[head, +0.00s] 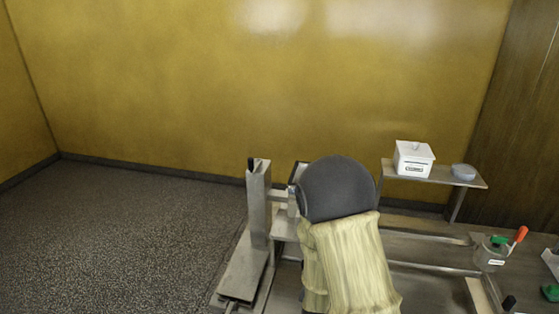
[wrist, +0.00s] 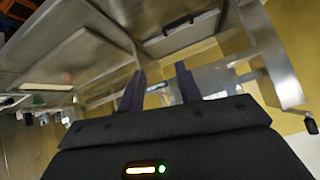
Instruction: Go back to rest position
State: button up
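My gripper (wrist: 160,70) shows in the wrist view with its two dark fingers apart and nothing visible between them. It points at a metal frame (wrist: 262,50) and steel panels, with space between the fingertips and the metal. In the head view my own arm, with a dark rounded joint and a cream sleeve, stands in front of the metal machine and hides the gripper.
A metal post (head: 258,205) stands left of my arm. A white lidded box (head: 413,159) and a grey round dish (head: 463,171) sit on a shelf (head: 440,176) at right. A clear jar (head: 490,254) and an orange-handled tool (head: 520,235) are lower right. The left floor (head: 130,235) is clear.

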jog(key=s+d+r+n+g+y+b, duration=0.2)
jog(key=s+r+n+g, duration=0.3)
jog(key=s+r, duration=0.4)
jog(key=s+d+g, duration=0.1)
jog(key=s, duration=0.3)
jog(key=shift+d, duration=0.1)
